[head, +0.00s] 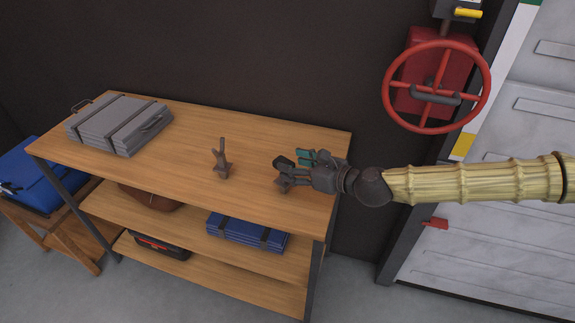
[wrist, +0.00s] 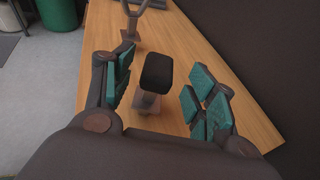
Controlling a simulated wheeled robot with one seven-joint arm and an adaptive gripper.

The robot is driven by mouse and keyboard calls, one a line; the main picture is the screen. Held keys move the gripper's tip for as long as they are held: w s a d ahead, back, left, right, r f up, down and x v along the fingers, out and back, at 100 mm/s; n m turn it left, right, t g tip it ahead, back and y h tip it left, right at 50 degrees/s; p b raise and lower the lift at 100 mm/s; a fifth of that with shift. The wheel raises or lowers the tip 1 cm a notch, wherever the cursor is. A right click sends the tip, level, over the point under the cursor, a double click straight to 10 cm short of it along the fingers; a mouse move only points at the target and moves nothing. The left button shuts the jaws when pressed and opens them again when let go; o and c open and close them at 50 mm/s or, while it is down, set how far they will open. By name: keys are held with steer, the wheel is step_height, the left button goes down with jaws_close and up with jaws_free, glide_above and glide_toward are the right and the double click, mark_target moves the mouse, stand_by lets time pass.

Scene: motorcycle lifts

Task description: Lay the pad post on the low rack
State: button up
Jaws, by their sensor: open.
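The pad post, a short brownish post with a black pad on top (head: 283,163), stands upright on the wooden top of the shelf unit (head: 185,162), near its right end. My gripper (head: 298,167) reaches in from the right, low over the top. In the wrist view my gripper (wrist: 157,88) is open, with teal-padded fingers on either side of the pad post (wrist: 158,72) and gaps on both sides. Part of the post is hidden by the gripper in the head view. I cannot tell for sure which surface is the low rack; a low wooden stand (head: 78,240) is at the left.
A forked post (head: 221,160) stands left of the pad post. A grey case (head: 120,125) lies at the top's left end. Lower shelves hold a blue case (head: 247,232), a brown bag and a dark red-trimmed case. Another blue case (head: 45,172) covers much of the stand. A red wheel (head: 437,45) is on the wall.

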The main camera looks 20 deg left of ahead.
steer(key=b+v, duration=0.1)
steer(key=v, duration=0.6)
steer(key=shift+s+d+r+b, duration=0.2)
steer(key=shift+d+b, duration=0.15)
steer(key=shift+b, duration=0.05)
